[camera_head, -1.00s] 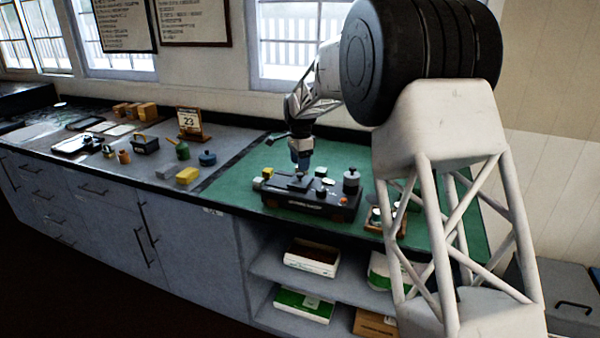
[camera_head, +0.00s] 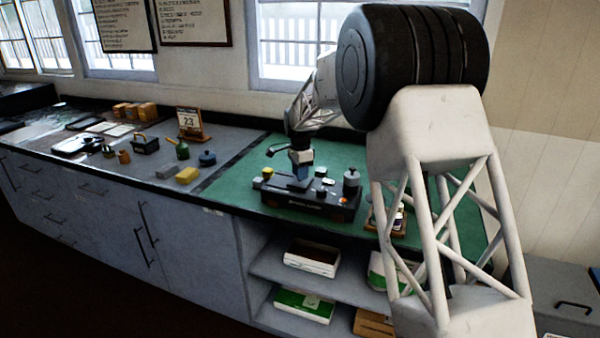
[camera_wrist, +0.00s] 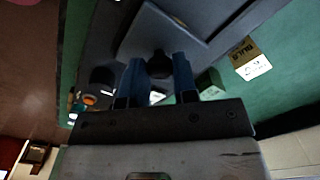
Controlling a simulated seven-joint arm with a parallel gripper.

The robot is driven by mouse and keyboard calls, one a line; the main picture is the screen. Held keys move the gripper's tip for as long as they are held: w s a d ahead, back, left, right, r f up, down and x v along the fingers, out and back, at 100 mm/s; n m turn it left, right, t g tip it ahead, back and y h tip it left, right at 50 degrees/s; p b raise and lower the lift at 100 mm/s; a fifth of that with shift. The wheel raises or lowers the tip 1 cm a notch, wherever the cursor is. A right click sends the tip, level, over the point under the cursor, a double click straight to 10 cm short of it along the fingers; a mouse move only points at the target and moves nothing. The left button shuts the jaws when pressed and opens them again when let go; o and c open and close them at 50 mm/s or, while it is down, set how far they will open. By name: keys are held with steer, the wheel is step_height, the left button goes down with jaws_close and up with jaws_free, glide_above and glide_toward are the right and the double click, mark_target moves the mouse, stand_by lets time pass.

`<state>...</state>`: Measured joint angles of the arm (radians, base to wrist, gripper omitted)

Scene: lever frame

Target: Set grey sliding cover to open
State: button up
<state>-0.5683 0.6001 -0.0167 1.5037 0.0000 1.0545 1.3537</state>
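The grey sliding cover (camera_wrist: 158,32) is a flat plate with a dark knob (camera_wrist: 158,64), at the top of the wrist view. It belongs to a dark device (camera_head: 310,203) on the green mat; in the head view my gripper partly hides the cover. My gripper (camera_head: 300,178) is low over the left part of the device. In the wrist view, its two blue fingers (camera_wrist: 159,72) stand on either side of the knob, with little or no gap. I cannot tell whether they press on it.
A grey cylinder (camera_head: 351,178) stands at the device's right end, and a yellow block (camera_head: 267,172) at its left. A small tray (camera_head: 387,221) lies farther right. A yellow-and-white labelled block (camera_wrist: 249,60) is right of the cover in the wrist view. Green mat is clear behind the device.

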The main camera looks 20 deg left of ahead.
jaws_close()
steer(key=a, duration=0.8)
steer(key=shift+a, duration=0.15)
steer(key=shift+r, duration=0.1)
steer(key=o, duration=0.7)
jaws_free()
steer(key=shift+r, duration=3.85)
